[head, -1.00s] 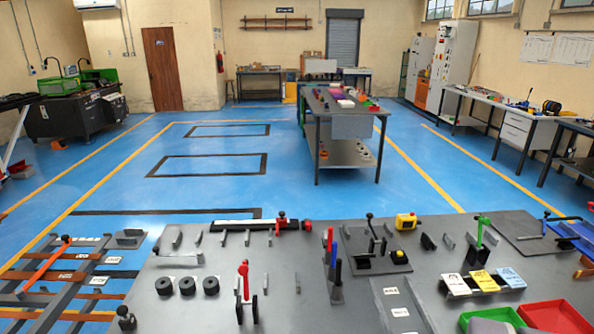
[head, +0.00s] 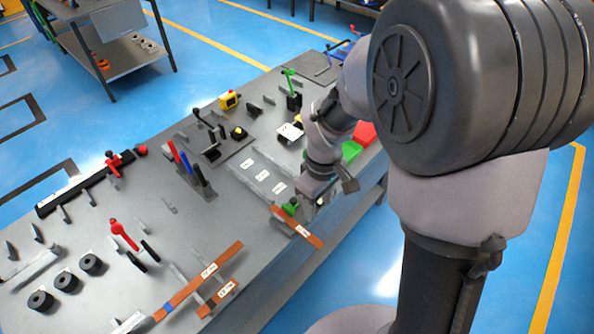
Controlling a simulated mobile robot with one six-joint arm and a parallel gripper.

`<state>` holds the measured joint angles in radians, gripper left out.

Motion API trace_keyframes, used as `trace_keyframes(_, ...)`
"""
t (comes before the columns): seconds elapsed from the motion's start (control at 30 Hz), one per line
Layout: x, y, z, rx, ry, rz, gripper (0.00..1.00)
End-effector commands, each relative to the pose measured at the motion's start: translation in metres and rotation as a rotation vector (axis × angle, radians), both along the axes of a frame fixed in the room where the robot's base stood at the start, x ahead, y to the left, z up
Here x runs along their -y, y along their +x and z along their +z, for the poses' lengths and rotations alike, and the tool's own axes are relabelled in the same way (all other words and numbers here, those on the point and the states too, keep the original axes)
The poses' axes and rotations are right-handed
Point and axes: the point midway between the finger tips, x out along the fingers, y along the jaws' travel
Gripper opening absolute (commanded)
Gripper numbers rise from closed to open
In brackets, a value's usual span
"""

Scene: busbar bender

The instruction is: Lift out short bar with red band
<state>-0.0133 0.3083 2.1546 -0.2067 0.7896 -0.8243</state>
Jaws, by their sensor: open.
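Several copper-coloured bars with white labels lie at the table's near edge. A long one (head: 198,283) and a short one (head: 218,298) lie at lower middle. Another bar (head: 297,226) lies farther right, sticking out over the edge. My gripper (head: 303,209) is small and partly hidden by my arm. It is open, just above or beside the bar at the right, close to a small green part (head: 290,208). I cannot tell whether it touches the bar.
The grey table (head: 180,232) carries a red-handled clamp (head: 122,234), black rings (head: 66,281), red, blue and black levers (head: 186,165), a yellow box (head: 228,100), and green (head: 351,150) and red trays (head: 365,133).

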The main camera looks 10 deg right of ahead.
Motion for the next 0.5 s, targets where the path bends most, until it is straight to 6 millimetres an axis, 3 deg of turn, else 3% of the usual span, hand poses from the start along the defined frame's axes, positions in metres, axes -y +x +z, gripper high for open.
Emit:
trace_keyframes(0.03,0.0,-0.002,-0.022,-0.005,0.0,-0.001,0.48)
trace_keyframes(0.23,0.0,-0.002,-0.082,-0.005,0.0,-0.004,0.48)
trace_keyframes(0.33,0.0,-0.001,-0.101,-0.003,0.0,-0.004,0.48)
trace_keyframes(0.5,0.0,-0.001,-0.114,-0.001,0.001,-0.006,0.48)
